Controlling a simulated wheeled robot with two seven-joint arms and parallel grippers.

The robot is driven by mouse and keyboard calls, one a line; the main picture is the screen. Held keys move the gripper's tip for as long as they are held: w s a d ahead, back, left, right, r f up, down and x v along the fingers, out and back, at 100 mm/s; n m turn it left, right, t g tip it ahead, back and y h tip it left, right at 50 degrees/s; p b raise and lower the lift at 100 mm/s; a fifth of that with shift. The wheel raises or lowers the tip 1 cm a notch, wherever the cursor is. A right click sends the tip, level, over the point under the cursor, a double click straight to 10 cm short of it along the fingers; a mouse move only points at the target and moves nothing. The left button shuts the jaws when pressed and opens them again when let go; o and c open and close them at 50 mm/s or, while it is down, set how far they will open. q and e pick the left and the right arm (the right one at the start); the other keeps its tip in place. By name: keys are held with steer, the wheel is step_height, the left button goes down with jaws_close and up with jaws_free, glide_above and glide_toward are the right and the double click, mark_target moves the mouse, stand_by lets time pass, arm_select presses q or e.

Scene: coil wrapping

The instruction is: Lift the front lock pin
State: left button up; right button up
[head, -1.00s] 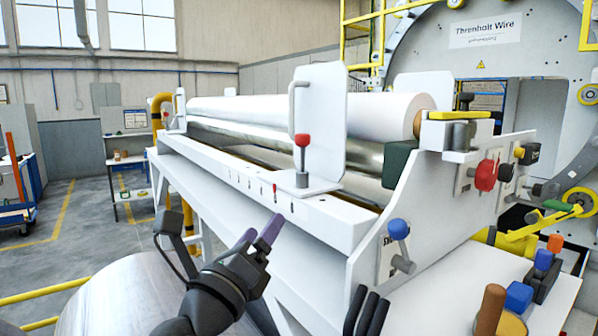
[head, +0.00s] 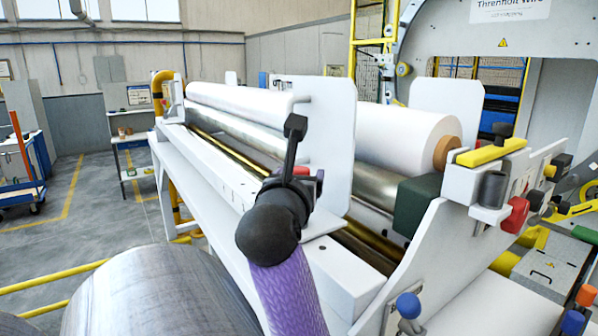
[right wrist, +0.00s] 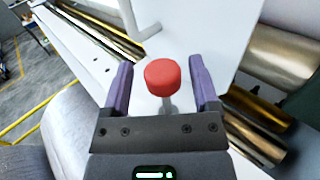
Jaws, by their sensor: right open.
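The front lock pin has a red knob on a thin grey stem. In the right wrist view the red knob (right wrist: 162,76) stands upright between the two purple fingers of my right gripper (right wrist: 161,84), with a visible gap on each side. My fingers are open around it. In the head view only a little of the red knob (head: 301,171) shows, beside the white upright plate (head: 328,120). My right gripper (head: 304,183) is at the knob there, mostly hidden behind its own dark wrist. My left gripper is out of view.
A large white roll (head: 400,135) lies behind the plate, next to metal rollers. A white rail (head: 335,265) runs along the machine's front. A yellow-topped block (head: 492,152) is at the right.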

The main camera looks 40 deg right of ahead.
steer(key=shift+a, duration=0.15)
steer(key=shift+s+d, duration=0.2)
steer(key=shift+d, duration=0.05)
steer(key=c, duration=0.5)
steer(key=shift+w, duration=0.15)
jaws_close()
